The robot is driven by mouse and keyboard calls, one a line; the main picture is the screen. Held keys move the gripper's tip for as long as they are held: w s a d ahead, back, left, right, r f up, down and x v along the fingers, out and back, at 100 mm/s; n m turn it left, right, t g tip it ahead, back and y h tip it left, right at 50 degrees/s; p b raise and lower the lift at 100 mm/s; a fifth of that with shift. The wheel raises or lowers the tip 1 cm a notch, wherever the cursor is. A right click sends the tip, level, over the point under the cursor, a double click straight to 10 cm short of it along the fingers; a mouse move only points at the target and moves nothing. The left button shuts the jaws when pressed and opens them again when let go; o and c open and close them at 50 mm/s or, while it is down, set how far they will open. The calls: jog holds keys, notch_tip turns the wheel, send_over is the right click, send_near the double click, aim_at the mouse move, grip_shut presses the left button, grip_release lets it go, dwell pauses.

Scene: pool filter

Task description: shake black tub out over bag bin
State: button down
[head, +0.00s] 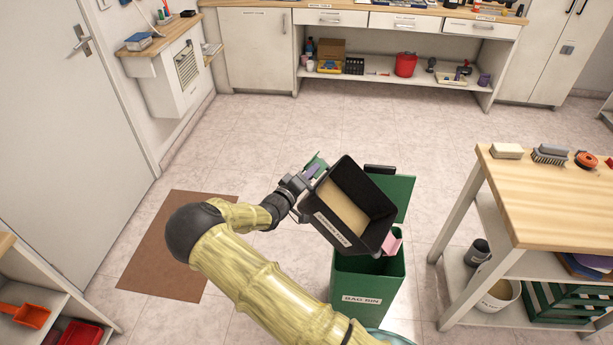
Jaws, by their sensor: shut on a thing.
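The black tub (372,193) is tilted in the air over the green bag bin (345,285), its open side facing the camera and its lower right corner closest to the bin's mouth. A beige surface shows inside the tub, and a white label is on its front rim. My gripper (308,182) is at the tub's left side, shut on it; the fingertips are partly hidden. The bin stands on the floor with its green lid (402,198) raised behind the tub. A small pink thing (392,241) is at the tub's lower right corner, above the bin's opening; I cannot tell whether it touches the tub.
A wooden-topped workbench (545,200) with brushes stands to the right. A brown mat (165,270) lies on the floor at left. A shelf with red scoops (28,316) is at lower left. Open tiled floor lies behind the bin, before the back counter (360,18).

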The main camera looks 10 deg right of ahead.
aim_at(326, 177)
jog(key=s+d+r+m+p, duration=0.1)
jog(key=r+m, duration=0.1)
jog(key=s+d+r+m+p, duration=0.1)
jog(key=s+d+r, duration=0.1)
jog(key=shift+d+r+m, duration=0.15)
jog(key=shift+d+m, duration=0.15)
jog(key=shift+m, duration=0.1)
jog(key=shift+s+d+m, duration=0.3)
jog(key=s+d+f+m+y+b, duration=0.1)
jog(key=s+d+f+m+b, duration=0.1)
jog(key=s+d+m, duration=1)
jog(key=shift+s+d+m+t, duration=0.35)
jog(key=shift+s+d, duration=2.55)
jog(key=shift+d, duration=1.4)
jog(key=shift+r, duration=0.1)
